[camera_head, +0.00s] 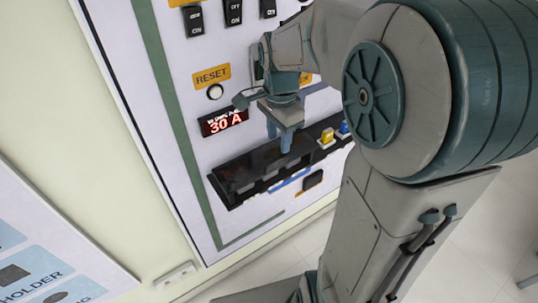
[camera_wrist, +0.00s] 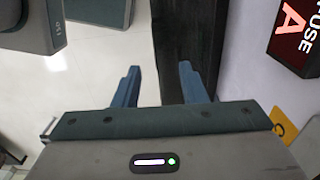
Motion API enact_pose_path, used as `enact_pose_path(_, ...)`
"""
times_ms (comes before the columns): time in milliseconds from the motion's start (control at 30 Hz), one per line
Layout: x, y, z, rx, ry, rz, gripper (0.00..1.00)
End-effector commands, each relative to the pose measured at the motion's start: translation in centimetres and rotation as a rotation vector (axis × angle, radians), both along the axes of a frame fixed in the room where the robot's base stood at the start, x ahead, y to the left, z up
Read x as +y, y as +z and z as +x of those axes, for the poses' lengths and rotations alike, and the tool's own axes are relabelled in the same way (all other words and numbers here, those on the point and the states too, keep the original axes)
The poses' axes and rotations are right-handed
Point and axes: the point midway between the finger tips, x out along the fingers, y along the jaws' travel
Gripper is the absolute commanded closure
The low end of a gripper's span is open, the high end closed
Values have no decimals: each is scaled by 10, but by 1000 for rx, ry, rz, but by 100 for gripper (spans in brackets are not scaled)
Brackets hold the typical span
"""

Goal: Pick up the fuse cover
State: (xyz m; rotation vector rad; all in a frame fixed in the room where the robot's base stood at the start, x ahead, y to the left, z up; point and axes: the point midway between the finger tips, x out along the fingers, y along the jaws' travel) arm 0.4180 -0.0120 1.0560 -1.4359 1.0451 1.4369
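The fuse cover appears to be the long, dark, glossy lid (camera_head: 250,168) on the black fuse box low on the panel in the head view. Pale shapes show faintly through it. In the wrist view, a long dark bar (camera_wrist: 179,35) runs down to between and behind the fingertips and seems to be the same part. My gripper (camera_head: 286,135) is in front of the panel, its blue fingers pointing down toward the box. In the wrist view my gripper (camera_wrist: 158,80) is open, with nothing visibly held. Whether a fingertip touches the cover cannot be told.
A yellow fuse (camera_head: 327,136) and a blue fuse (camera_head: 344,128) sit at the box's right end. A red "30 A" display (camera_head: 224,122) and a reset button (camera_head: 215,91) are above. Black switches (camera_head: 233,12) line the top. A small black part (camera_head: 312,180) is below the box.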

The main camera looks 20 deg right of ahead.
Motion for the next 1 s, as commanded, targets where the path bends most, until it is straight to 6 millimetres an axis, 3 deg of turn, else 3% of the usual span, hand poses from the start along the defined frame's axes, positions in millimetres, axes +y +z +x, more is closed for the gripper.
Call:
enact_pose_path(267,2,-22,-2,2,0,0,62)
enact_pose_path(500,6,-57,-3,3,0,1,62)
enact_pose_path(833,6,-65,-2,-1,1,0,62)
enact_pose_path(967,6,-65,-2,-1,1,0,98)
enact_pose_path(1000,6,-65,-2,-1,1,0,100)
